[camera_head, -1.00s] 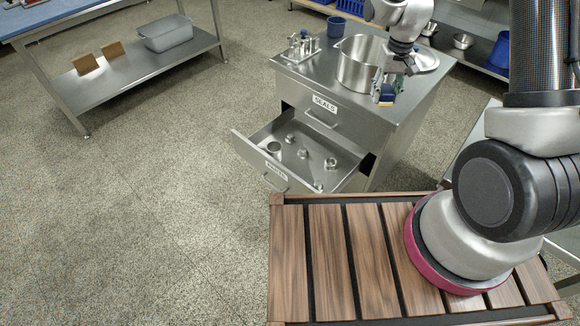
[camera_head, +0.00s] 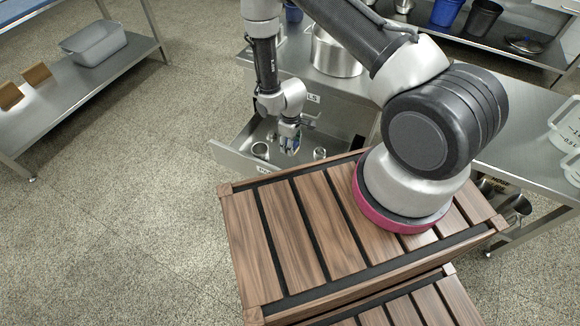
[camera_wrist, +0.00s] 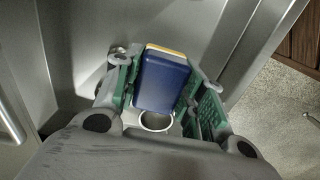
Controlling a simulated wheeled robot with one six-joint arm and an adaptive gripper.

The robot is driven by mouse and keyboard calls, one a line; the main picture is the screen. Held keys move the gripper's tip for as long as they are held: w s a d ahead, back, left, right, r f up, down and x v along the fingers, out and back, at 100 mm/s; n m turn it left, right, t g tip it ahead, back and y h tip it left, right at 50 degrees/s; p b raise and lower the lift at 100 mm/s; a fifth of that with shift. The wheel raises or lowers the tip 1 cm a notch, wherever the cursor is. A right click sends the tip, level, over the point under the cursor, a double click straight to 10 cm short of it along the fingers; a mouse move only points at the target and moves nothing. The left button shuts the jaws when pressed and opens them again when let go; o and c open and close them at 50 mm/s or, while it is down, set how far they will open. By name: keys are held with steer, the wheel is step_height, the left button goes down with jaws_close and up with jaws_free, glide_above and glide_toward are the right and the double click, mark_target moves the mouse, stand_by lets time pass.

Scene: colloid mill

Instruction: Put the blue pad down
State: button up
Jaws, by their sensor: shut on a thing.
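The blue pad (camera_wrist: 162,84), with a yellow layer along its far edge, sits between the green fingers of my gripper (camera_wrist: 160,80) in the wrist view. My gripper is shut on it. In the head view my gripper (camera_head: 290,138) points down over the open steel drawer, and a small bit of the blue pad (camera_head: 294,146) shows between the fingers. The pad looks held above the drawer floor; the exact height I cannot tell.
The open drawer (camera_head: 238,160) holds metal parts, including a ring-shaped cup (camera_wrist: 156,121) just below the pad and another part (camera_head: 319,153) to the right. A steel pot (camera_head: 336,52) stands on the cabinet top. A wooden slatted deck (camera_head: 290,235) lies in front.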

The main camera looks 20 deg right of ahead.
steer(key=f, duration=1)
steer(key=shift+s+f, duration=0.2)
steer(key=shift+f, duration=0.15)
steer(key=shift+f, duration=0.15)
steer(key=o, duration=1)
